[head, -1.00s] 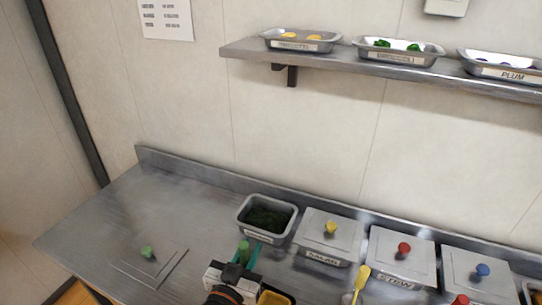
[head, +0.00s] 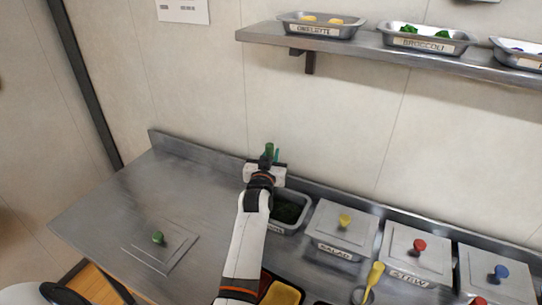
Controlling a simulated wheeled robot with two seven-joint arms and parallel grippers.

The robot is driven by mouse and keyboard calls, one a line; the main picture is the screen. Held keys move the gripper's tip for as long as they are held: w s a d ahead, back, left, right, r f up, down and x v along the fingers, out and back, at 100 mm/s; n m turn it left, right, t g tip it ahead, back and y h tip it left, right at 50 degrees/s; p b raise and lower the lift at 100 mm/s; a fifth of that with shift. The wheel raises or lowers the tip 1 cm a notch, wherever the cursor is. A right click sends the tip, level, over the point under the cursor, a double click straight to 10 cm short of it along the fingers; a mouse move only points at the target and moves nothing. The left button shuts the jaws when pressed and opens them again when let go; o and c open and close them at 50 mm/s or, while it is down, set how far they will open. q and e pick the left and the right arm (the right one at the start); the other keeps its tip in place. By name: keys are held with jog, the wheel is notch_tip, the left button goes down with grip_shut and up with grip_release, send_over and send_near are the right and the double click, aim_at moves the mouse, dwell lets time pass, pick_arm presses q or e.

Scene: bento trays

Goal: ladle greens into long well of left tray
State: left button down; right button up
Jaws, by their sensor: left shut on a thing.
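My left gripper (head: 267,162) is shut on the green-handled ladle (head: 269,150), above the back left of the open greens bin. The ladle's bowl is hidden behind the gripper, so I cannot tell what is in it. The greens bin (head: 298,225) holds dark green leaves (head: 287,210); my arm covers its left part. A dark tray (head: 265,287) with a yellow piece in it shows at the bottom edge, partly cut off and partly behind my arm. Its long well cannot be made out. My right gripper is not in view.
A lid with a green knob (head: 158,238) lies on the counter at the left. Lidded bins of salad (head: 342,228) and stew (head: 412,254), and one with a blue knob (head: 499,273), stand to the right. A yellow-handled ladle (head: 374,276) is before them. The left counter is mostly clear.

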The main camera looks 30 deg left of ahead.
pick_arm(q)
notch_tip(320, 180, down, 9)
jog(key=b, duration=0.5)
jog(key=shift+r+b, duration=0.2)
jog(key=shift+b, duration=0.1)
jog(key=shift+f+b, duration=0.35)
jog(key=shift+f, duration=0.3)
jog(key=shift+r, duration=0.15)
jog(key=shift+r+p, duration=0.65)
jog(key=shift+p, duration=0.05)
notch_tip(320, 180, up, 9)
jog(key=p, duration=0.8)
jog(key=shift+f, duration=0.25)
